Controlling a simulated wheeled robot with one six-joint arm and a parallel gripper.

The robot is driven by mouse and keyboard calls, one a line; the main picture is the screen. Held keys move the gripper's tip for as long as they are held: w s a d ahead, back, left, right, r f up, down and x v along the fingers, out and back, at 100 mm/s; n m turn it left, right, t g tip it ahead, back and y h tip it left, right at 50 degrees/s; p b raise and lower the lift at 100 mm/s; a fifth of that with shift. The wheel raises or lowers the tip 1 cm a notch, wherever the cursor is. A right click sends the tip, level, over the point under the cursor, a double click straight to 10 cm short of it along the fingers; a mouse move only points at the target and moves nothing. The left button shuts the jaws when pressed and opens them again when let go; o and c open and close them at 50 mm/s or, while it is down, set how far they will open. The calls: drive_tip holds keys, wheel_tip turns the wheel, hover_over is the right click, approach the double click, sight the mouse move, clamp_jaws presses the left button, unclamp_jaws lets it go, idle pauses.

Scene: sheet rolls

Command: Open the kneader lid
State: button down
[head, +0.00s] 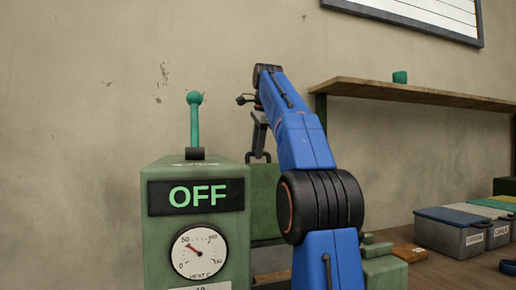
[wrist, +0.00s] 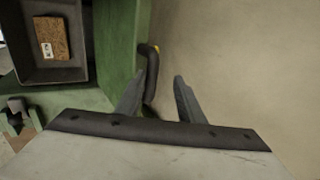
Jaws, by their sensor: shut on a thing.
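The kneader (head: 200,240) is a green machine with an OFF display, seen in the head view left of my arm. Its green lid (head: 265,200) stands raised behind, with a dark handle (head: 260,156) at its top edge. In the wrist view the lid (wrist: 122,45) is seen nearly edge-on, with the dark handle (wrist: 151,72) beside it. My gripper (head: 259,148) is at the handle. In the wrist view its fingers (wrist: 160,88) lie on either side of the handle, shut on it. The grey chamber (wrist: 52,74) is uncovered, with a brown labelled block (wrist: 54,38) inside.
A green lever (head: 195,120) stands upright on the kneader, above a heat dial (head: 200,252). A wooden shelf (head: 430,93) is on the wall at right. Grey lidded boxes (head: 450,238) stand on the bench at right. Bare wall lies behind the gripper.

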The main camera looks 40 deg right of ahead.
drive_tip(key=shift+w+d+f, duration=0.15)
drive_tip(key=shift+w+f, duration=0.2)
drive_tip(key=shift+w, duration=0.15)
drive_tip(key=c, duration=1.7)
unclamp_jaws()
drive_tip(key=shift+w+d+f, duration=0.1)
drive_tip(key=shift+w+f, duration=0.05)
drive_tip(key=shift+w, duration=0.1)
drive_tip(key=shift+c, duration=0.2)
drive_tip(key=shift+v, duration=3.1)
drive_tip(key=shift+s+r, duration=0.3)
drive_tip(key=shift+r, duration=0.2)
